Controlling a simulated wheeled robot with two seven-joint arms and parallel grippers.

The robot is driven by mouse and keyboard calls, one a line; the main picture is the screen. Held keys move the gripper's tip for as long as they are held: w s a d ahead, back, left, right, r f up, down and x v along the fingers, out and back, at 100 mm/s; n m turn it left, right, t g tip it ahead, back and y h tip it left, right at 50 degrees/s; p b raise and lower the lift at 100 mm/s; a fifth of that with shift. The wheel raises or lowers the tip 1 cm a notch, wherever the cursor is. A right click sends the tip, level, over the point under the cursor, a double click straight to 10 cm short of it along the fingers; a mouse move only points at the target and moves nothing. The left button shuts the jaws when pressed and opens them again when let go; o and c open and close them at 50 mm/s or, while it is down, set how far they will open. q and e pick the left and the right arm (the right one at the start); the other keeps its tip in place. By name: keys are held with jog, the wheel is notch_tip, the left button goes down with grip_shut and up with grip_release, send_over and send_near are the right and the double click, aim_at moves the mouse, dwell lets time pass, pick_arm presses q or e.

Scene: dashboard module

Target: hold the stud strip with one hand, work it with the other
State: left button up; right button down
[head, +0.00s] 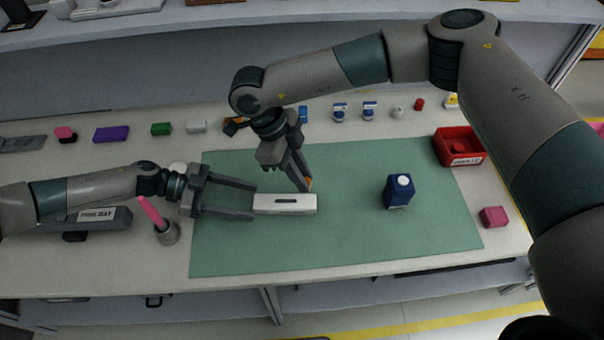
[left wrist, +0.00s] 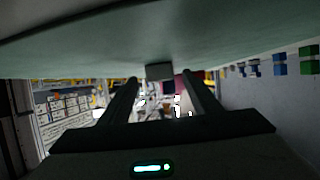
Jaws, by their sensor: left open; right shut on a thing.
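The stud strip, which I take to be the white block (head: 285,209) with a dark slot in its top, lies on the green mat. My left gripper (head: 254,201) is open, low over the mat, with its fingertips at the strip's left end. In the left wrist view the strip's grey end (left wrist: 160,72) shows between the tips of the fingers (left wrist: 160,80); I cannot tell if they touch it. My right gripper (head: 306,185) points down just above the strip's right end, shut on a small orange thing (head: 309,182) that is mostly hidden.
A dark blue box with a white knob (head: 398,192) stands on the mat (head: 350,250) to the right. A red bin (head: 459,147) and a pink block (head: 494,217) are further right. A cup with a pink stick (head: 166,233) stands beside my left arm. Several small items line the back.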

pick_arm(q)
jog(key=v, duration=0.9)
jog(key=shift+r, duration=0.15)
pick_arm(e)
jog(key=shift+r, duration=0.2)
pick_arm(q)
notch_tip(320, 180, up, 9)
jog(key=p, duration=0.9)
pick_arm(e)
notch_tip(320, 180, up, 9)
jog(key=shift+f, duration=0.15)
pick_arm(q)
jog(key=shift+r+p, duration=0.35)
jog(key=shift+p, duration=0.2)
pick_arm(e)
jog(key=shift+r, duration=0.45)
pick_arm(q)
jog(key=shift+s, duration=0.15)
pick_arm(e)
jog(key=shift+s, duration=0.2)
